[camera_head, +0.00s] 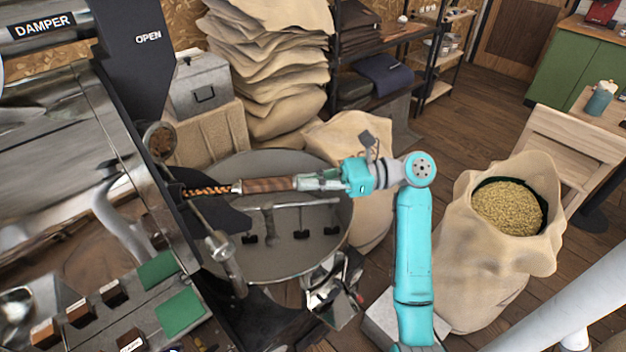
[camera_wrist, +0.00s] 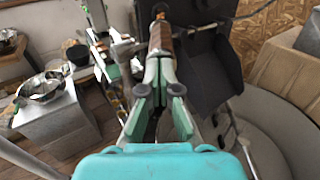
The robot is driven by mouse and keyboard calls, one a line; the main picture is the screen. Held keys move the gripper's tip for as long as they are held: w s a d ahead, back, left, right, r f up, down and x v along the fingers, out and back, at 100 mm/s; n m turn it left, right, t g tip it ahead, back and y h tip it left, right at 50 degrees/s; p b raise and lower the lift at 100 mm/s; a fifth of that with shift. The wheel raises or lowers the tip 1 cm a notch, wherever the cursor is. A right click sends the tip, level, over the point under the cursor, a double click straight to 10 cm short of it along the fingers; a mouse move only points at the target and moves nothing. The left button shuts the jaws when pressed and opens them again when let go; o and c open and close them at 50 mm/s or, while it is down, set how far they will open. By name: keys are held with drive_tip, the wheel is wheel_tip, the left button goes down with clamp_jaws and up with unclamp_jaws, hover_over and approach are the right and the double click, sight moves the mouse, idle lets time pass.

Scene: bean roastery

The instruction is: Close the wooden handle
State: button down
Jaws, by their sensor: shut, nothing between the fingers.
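The wooden handle (camera_head: 268,185) is a brown grip on a twisted metal rod that runs left to the roaster's front. It lies roughly level above the round cooling tray (camera_head: 312,252). My gripper (camera_head: 305,184) comes from the right, in line with the handle, with its fingertips at the handle's free end. In the wrist view, the handle (camera_wrist: 160,38) points away just beyond my shut fingertips (camera_wrist: 158,68). Whether the tips touch the handle is hard to tell. The fingers are shut with nothing held between them.
The dark roaster body (camera_head: 130,130) stands at the left. A sack of beans (camera_head: 465,245) stands at the right, near a wooden chair (camera_head: 565,140). Stacked sacks (camera_head: 270,60) and a grey metal box (camera_head: 199,85) are behind. Open floor (camera_head: 465,120) shows at the back right.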

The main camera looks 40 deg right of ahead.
sight(254, 187)
drive_tip(key=x, duration=1.1)
drive_tip(key=shift+a+r, duration=0.1)
